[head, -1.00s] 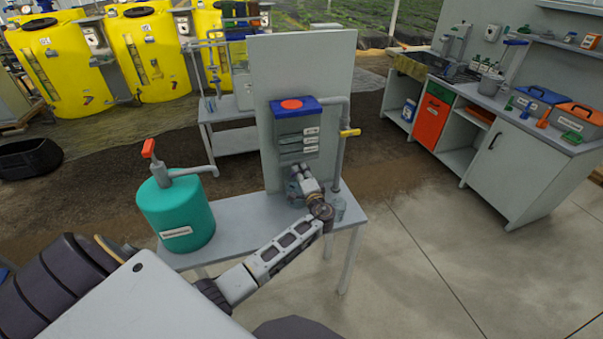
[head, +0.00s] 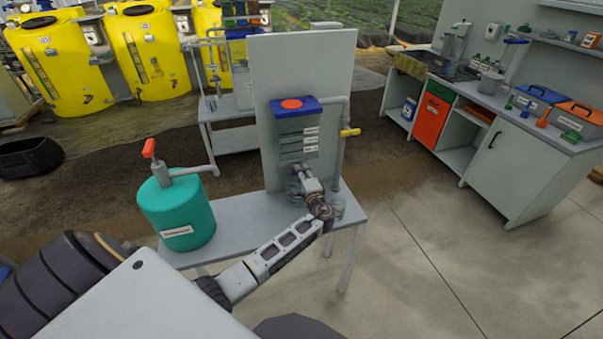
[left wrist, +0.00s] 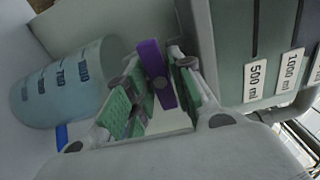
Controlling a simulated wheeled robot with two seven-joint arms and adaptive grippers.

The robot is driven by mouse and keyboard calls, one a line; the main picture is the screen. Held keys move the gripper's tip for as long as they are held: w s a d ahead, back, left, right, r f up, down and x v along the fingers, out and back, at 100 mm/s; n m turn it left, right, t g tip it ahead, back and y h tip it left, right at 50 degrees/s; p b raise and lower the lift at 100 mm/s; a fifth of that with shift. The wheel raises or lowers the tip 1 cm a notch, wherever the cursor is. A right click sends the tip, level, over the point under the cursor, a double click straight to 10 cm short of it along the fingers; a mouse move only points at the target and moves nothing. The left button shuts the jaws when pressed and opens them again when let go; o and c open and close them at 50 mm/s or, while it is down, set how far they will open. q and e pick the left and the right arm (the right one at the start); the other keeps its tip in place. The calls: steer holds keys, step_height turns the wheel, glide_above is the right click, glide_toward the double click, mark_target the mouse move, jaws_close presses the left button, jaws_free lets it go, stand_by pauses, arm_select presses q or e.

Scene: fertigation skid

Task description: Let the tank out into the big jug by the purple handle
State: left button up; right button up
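The grey tank (head: 297,141) has a blue lid with a red disc and hangs on an upright panel above the bench. Its side, with 500 ml and 1,000 ml labels, shows in the left wrist view (left wrist: 262,50). The purple handle (left wrist: 156,74) stands between the two green-padded fingers of my left gripper (left wrist: 152,105), which look apart rather than clamped on it. In the head view my left gripper (head: 309,180) is just below the tank and hides the handle. A clear graduated jug (left wrist: 68,82) is beside the fingers. My right gripper is out of view.
A teal drum (head: 177,215) with a red-handled pump stands at the bench's left. A pipe with a yellow handle (head: 350,132) runs down the panel's right side. Another clear vessel (head: 339,206) stands right of my left wrist. The bench's (head: 240,215) middle is clear.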

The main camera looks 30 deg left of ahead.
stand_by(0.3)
arm_select(q)
steer(key=v, duration=1.2)
stand_by(0.6)
